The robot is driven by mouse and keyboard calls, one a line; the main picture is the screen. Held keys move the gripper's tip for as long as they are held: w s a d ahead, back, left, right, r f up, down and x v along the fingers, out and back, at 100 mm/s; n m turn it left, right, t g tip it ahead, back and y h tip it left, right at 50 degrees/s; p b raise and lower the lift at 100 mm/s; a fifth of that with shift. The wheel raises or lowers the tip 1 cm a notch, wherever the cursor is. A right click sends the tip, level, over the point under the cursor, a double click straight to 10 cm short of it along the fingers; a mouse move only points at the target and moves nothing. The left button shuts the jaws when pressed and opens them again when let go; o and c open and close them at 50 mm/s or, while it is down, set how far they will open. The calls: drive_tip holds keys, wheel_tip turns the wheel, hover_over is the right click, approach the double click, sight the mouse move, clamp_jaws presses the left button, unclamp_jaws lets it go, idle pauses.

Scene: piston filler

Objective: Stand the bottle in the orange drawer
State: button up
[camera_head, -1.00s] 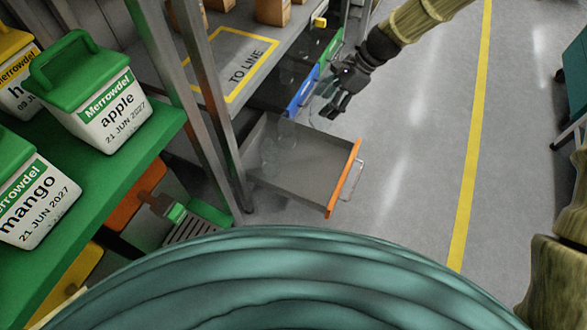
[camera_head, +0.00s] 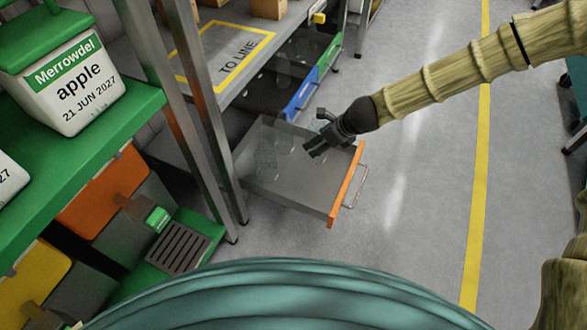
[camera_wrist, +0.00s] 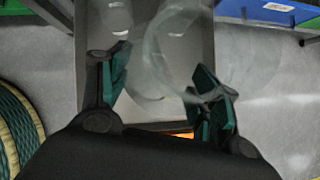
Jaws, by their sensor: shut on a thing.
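The orange drawer (camera_head: 346,187) is pulled out of the bench, with grey walls and an orange front with a handle. My gripper (camera_head: 313,148) is over its open top, near the right rear. In the wrist view, my gripper (camera_wrist: 160,78) is shut on the clear bottle (camera_wrist: 180,50), whose faint see-through outline lies between and beyond the green-padded fingers. The grey drawer floor shows behind it. The bottle's base and its height above the floor cannot be told. A faint clear shape (camera_head: 265,160) shows at the drawer's left side in the head view.
A blue drawer (camera_head: 301,94) and a green drawer (camera_head: 329,57) stand farther along the bench, beside the orange one. A metal post (camera_head: 215,115) rises left of the drawer. Open floor (camera_head: 415,190) lies to the right.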

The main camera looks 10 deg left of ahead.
sight(319, 161)
drive_tip(key=shift+f+b, duration=2.45)
drive_tip(key=shift+f, duration=2.55)
drive_tip(key=shift+f, duration=0.1)
drive_tip(key=o, duration=1)
drive_tip(key=shift+r, duration=0.3)
drive_tip(key=p+v, duration=0.5)
drive_tip(key=v, duration=0.6)
drive_tip(key=shift+s+d+r, duration=0.15)
drive_tip(key=shift+r, duration=0.15)
